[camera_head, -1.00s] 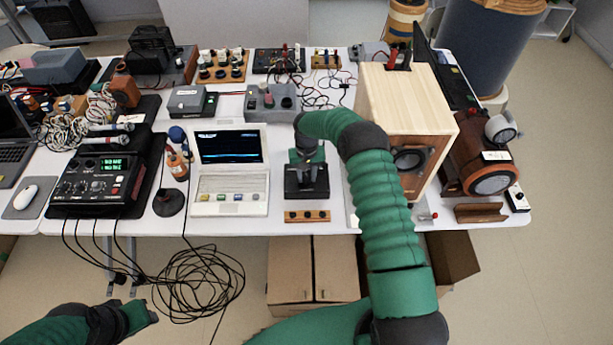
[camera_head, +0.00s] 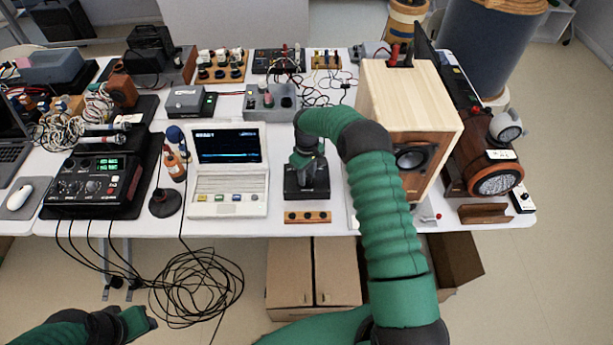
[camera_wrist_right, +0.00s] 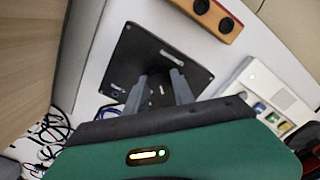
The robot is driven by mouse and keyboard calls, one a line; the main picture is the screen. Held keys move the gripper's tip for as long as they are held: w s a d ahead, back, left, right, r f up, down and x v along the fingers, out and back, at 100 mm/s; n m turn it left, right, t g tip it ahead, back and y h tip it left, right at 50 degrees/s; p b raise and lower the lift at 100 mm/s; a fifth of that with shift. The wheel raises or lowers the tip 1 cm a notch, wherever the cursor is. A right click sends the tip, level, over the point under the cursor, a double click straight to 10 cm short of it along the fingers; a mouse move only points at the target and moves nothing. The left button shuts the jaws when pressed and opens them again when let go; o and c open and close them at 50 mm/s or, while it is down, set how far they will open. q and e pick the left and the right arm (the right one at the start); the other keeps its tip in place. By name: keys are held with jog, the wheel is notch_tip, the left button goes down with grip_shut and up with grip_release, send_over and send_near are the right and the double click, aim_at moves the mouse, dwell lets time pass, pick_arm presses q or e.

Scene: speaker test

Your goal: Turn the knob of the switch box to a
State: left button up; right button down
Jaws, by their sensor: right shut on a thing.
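The switch box (camera_head: 306,190) is black and lies on the white table in front of the screen device's right side. In the right wrist view its dark square top (camera_wrist_right: 128,55) shows small white marks, which are too small to read. My right gripper (camera_head: 305,167) comes down onto the box from above. Its two grey fingers also show in the right wrist view (camera_wrist_right: 161,84), shut on the knob at the middle of the top. The knob is mostly hidden between the fingers. My left gripper (camera_head: 145,320) hangs low, away from the table, and its jaw opening is unclear.
A wooden strip with black knobs (camera_head: 307,217) lies just in front of the box. A white screen device (camera_head: 229,196) stands left of it, a wooden speaker (camera_head: 427,100) right of it. Cables (camera_head: 197,285) lie on the floor before the table.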

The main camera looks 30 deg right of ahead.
aim_at(307, 176)
jog(key=shift+d, duration=0.1)
dwell(0.4)
jog(key=c, duration=1.1)
grip_release()
jog(key=shift+o, duration=0.2)
notch_tip(307, 176, up, 17)
jog(key=b, duration=0.1)
jog(key=shift+f, duration=0.15)
